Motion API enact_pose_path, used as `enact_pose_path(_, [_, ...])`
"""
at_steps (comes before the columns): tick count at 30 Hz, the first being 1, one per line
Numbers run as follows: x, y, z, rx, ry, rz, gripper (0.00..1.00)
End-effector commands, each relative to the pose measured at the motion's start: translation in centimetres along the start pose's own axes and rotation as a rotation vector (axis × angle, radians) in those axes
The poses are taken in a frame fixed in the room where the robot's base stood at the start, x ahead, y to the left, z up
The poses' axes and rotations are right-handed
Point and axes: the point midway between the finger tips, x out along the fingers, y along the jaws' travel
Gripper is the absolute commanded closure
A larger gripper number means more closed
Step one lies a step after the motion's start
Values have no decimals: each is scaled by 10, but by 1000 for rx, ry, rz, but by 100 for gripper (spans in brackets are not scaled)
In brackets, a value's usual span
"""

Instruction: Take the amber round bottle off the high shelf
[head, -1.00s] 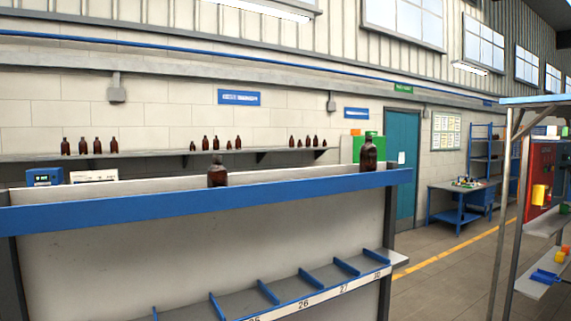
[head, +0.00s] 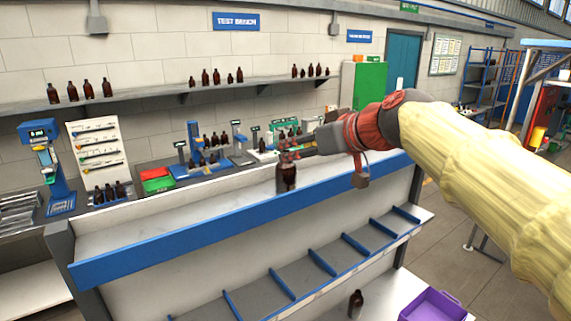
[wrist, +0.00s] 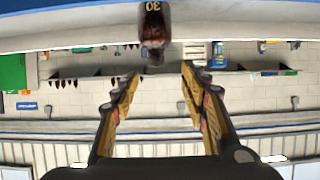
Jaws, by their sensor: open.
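The amber round bottle (head: 286,177) stands upright on the high shelf (head: 190,232), behind its blue front edge. In the wrist view, which is upside down, the bottle (wrist: 155,22) hangs from the top with its neck toward my gripper and a yellow "30" on it. My gripper (head: 290,155) is open at the bottle's top in the head view. In the wrist view my gripper (wrist: 160,72) has its fingers spread to either side of the neck's line, with nothing between them. The neck appears just beyond the fingertips.
Below is a divided shelf (head: 290,290) with blue dividers. A small bottle (head: 355,300) and a purple bin (head: 433,305) stand lower right. Behind is a bench with scales and more bottles, and a wall shelf (head: 150,100) carrying several bottles.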

Motion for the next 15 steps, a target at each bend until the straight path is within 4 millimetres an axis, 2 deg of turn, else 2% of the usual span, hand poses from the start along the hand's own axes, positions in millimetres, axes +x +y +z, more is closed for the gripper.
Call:
enact_pose_path(3, [14, 0, 1, 1, -3, -2, 56])
enact_pose_path(11, [35, 2, 3, 1, -5, -1, 56])
enact_pose_path(15, [55, 5, 3, 1, -4, -2, 56])
